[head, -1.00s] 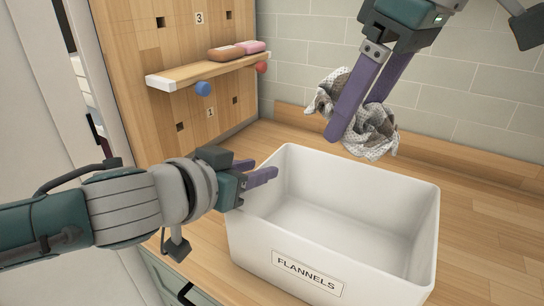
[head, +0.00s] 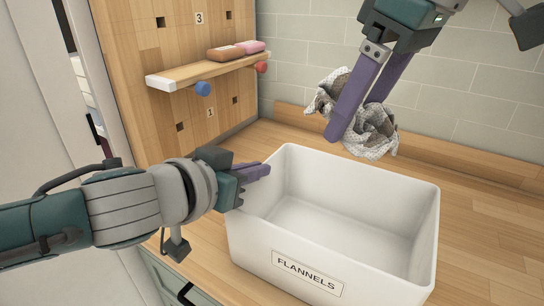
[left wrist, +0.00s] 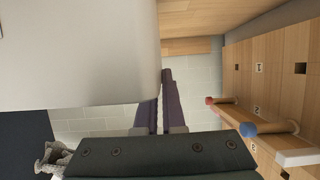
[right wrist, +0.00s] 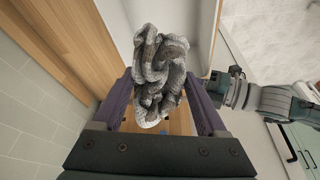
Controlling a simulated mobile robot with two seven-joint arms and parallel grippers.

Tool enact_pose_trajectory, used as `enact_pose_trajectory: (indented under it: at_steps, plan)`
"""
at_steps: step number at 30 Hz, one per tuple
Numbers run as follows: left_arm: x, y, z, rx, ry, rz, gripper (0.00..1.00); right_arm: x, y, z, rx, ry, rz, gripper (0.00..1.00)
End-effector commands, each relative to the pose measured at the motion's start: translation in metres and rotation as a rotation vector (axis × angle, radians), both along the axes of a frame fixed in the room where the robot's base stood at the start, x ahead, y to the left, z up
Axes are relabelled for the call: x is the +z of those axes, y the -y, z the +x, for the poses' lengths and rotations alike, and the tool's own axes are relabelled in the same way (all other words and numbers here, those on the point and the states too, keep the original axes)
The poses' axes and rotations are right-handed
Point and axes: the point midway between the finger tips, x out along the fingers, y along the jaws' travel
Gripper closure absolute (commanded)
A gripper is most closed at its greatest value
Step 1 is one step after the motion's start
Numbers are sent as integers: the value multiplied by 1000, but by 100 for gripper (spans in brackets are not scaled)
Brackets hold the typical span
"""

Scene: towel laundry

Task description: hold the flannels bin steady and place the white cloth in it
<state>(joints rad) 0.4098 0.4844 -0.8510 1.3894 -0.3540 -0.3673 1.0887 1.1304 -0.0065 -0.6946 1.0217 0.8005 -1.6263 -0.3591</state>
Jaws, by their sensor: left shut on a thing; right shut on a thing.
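The white cloth (head: 378,138) is crumpled, with grey-brown patches. My right gripper (head: 350,128) is shut on it and holds it in the air above the back of the flannels bin. The cloth (right wrist: 160,75) bulges between both fingers in the right wrist view. The flannels bin (head: 400,258) is a white open box with a FLANNELS label, upright on the counter; its visible inside is empty. My left gripper (head: 262,171) is shut on the bin's left rim. In the left wrist view the bin wall (left wrist: 100,55) is beside its fingers (left wrist: 160,105).
A wooden panel with a small shelf (head: 210,70) stands at the back left, with two folded cloths (head: 235,50) on it and blue and red knobs below. A tiled wall (head: 470,95) is behind the counter. The counter (head: 490,240) right of the bin is clear.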

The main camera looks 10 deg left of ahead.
Motion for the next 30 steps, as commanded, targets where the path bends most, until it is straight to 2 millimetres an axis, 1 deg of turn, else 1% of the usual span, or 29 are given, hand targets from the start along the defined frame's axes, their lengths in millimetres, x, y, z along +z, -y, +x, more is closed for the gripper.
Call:
enact_pose_trajectory:
  at_steps: [19, 30]
  plan:
    - [0, 0, 0, 0, 0, 0, 100, -1, 0, 0, 0, 0, 0, 80]
    - [0, 0, 0, 0, 0, 0, 100, -24, 0, -1, 1, -3, -1, 80]
